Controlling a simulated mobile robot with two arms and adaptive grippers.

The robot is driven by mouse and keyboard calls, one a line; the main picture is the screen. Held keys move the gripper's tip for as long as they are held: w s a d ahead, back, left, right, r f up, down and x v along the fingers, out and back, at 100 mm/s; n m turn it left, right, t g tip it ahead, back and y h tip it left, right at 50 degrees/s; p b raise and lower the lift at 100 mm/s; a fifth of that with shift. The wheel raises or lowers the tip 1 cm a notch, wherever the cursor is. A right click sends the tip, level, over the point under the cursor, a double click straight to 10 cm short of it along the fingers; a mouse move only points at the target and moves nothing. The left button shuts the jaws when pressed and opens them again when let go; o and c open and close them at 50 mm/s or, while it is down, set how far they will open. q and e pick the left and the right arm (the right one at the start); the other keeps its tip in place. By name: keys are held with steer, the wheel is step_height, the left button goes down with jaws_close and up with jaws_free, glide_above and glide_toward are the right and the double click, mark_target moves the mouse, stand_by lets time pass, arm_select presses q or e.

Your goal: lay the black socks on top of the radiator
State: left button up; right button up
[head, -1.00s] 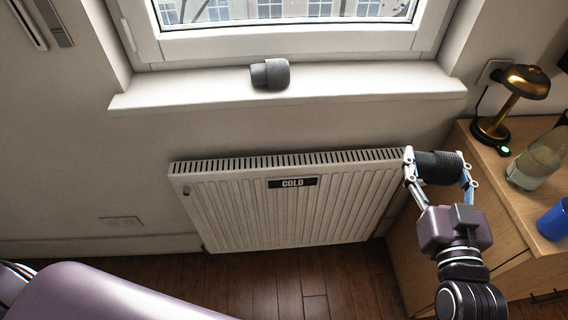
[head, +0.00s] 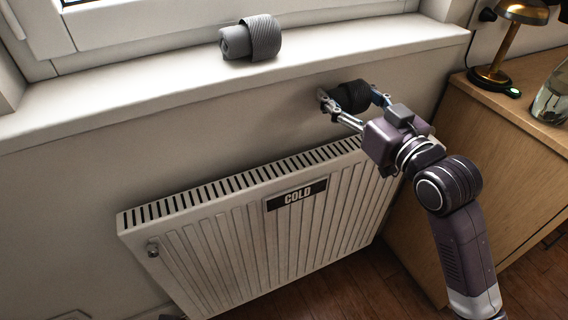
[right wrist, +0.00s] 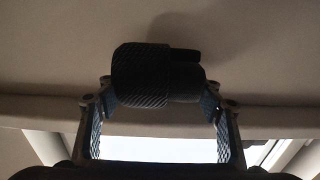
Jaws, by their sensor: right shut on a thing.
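The black socks (head: 350,96) are a dark ribbed roll held between the fingers of my right gripper (head: 352,99), which is shut on them. They also show in the right wrist view (right wrist: 150,76), between the two fingertips (right wrist: 160,100). In the head view they appear above the right part of the white radiator (head: 240,245), in front of the wall below the sill. The radiator has a slotted top and a black "COLD" label (head: 296,195). I cannot tell the exact height of the socks over it. My left gripper is not in view.
A grey rolled pair of socks (head: 252,38) lies on the windowsill (head: 140,88) above the radiator. At right a wooden cabinet (head: 490,150) bears a brass lamp (head: 500,60) and a glass jar (head: 553,98). The radiator's slotted top looks bare.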

step_height(320, 180, down, 2)
steer(key=shift+f+b, duration=0.15)
steer(key=shift+b, duration=0.2)
step_height(320, 180, down, 3)
steer(key=shift+s+d+r+b, duration=0.1)
steer(key=shift+b, duration=0.5)
steer(key=shift+f, duration=0.75)
steer(key=shift+f+b, duration=0.45)
steer(key=shift+f, duration=0.15)
step_height(320, 180, down, 2)
steer(key=shift+b, duration=0.4)
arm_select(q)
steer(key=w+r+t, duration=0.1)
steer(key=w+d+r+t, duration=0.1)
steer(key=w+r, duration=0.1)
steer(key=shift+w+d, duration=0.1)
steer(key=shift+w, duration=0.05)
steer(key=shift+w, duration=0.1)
arm_select(e)
steer(key=shift+f, duration=0.15)
steer(key=o, duration=1.1)
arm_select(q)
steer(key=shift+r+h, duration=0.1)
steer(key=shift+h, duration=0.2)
